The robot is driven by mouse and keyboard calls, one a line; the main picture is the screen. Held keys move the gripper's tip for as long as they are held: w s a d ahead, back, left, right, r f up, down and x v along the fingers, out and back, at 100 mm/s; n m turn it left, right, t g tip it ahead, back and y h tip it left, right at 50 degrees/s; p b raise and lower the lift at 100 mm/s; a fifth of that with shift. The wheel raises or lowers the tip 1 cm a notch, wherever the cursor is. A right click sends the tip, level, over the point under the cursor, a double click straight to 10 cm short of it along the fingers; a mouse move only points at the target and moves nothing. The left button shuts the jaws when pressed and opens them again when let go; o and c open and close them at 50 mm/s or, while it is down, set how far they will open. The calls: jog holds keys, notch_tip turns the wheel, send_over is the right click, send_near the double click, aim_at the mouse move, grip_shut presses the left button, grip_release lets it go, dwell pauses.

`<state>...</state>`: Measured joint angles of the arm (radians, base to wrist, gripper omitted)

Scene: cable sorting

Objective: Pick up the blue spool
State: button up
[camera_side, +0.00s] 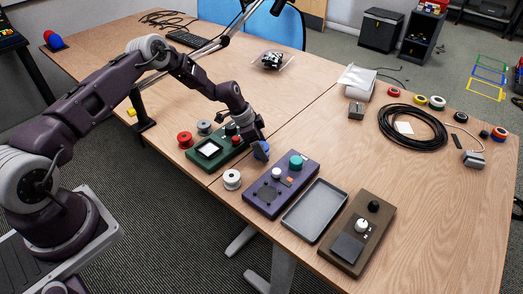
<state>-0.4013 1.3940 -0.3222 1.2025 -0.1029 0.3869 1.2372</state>
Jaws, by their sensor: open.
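The blue spool (261,151) is small and stands on the wooden table, just right of the green device (214,149). My gripper (255,137) is directly above it with fingers pointing down, close to the spool's top. The gripper is open. My gripper and wrist hide part of the spool, and I cannot tell whether a finger touches it.
The green device is just left of my gripper. A purple device (268,190), a grey tray (314,210) and a brown device (348,247) stand to the right. A white spool (232,179) is in front, a red spool (185,139) to the left. A black cable coil (412,127) lies farther right.

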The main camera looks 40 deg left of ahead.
jog(key=c, duration=1.4)
notch_tip(320, 180, up, 10)
jog(key=shift+r, duration=0.1)
jog(key=shift+c, duration=0.2)
jog(key=shift+s+a+f, duration=0.4)
jog(key=shift+s+a, duration=1.65)
jog(key=shift+a, duration=0.05)
jog(key=shift+s+a+f, duration=0.45)
jog(key=shift+s+a, duration=1.6)
jog(key=shift+s+a+f, duration=0.4)
jog(key=shift+s+a, duration=1.65)
jog(key=shift+a, duration=0.05)
